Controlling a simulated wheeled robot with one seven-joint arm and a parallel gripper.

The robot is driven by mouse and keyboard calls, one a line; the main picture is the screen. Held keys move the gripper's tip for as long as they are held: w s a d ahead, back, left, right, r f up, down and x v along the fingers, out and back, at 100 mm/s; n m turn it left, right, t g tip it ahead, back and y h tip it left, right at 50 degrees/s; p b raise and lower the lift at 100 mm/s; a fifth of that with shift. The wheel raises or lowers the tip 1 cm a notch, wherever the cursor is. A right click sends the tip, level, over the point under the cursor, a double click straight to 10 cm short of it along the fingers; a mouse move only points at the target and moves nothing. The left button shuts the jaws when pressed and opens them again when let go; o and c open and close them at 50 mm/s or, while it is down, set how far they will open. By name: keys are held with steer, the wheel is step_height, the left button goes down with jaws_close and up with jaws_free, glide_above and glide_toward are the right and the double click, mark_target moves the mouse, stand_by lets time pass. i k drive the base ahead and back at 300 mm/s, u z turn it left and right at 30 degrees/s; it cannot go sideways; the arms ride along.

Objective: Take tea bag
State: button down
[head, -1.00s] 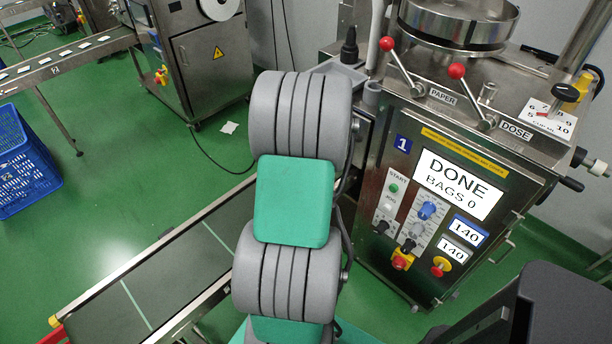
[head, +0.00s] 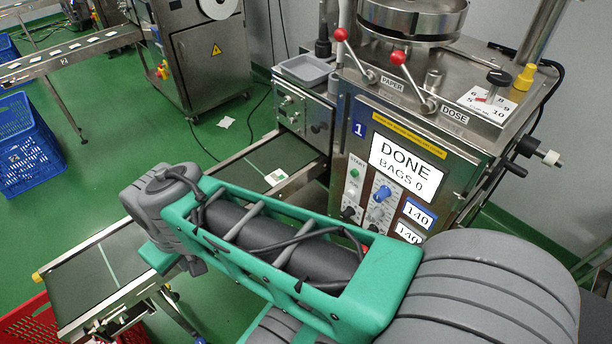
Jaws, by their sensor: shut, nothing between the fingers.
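A small white tea bag (head: 275,177) with a coloured mark lies flat on the dark conveyor belt (head: 88,283), near the end by packing machine 1 (head: 345,130). The machine's screen (head: 407,167) reads DONE, BAGS 0. My green and grey arm crosses the lower middle of the head view and covers part of the belt. My gripper does not show; the arm or the frame edge hides it.
A red crate (head: 36,322) stands at the lower left by the conveyor's end. A blue crate (head: 28,150) stands at the left. Another conveyor (head: 62,62) at the upper left carries several white bags. A white scrap (head: 226,122) lies on the green floor.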

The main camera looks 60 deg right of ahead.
mark_target(274, 178)
steer(key=u, duration=0.05)
steer(key=k, duration=0.55)
steer(key=z, duration=0.75)
steer(key=i, duration=1.2)
steer(key=u, duration=0.7)
